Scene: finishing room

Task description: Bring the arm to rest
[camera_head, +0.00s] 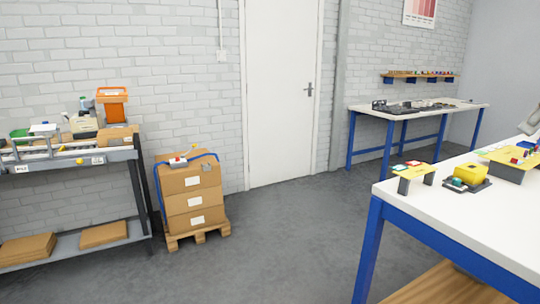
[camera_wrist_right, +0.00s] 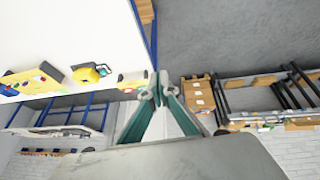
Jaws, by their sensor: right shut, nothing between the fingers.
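My right gripper (camera_wrist_right: 159,86) shows in the right wrist view with its two green-sided fingers together and nothing between them. It is in the air, with the white tabletop to one side and the grey floor beyond its tips. In the head view a grey part, seemingly of my right arm, enters at the right edge above the white workbench (camera_head: 478,222). The fingertips cannot be made out there. My left gripper is in neither view.
On the workbench are a small yellow stand (camera_head: 413,171), a yellow block on a dark base (camera_head: 467,178) and a larger yellow board (camera_head: 513,162). Stacked cardboard boxes (camera_head: 191,201) stand on a pallet beside a loaded shelf (camera_head: 70,160). Open floor (camera_head: 285,235) lies between.

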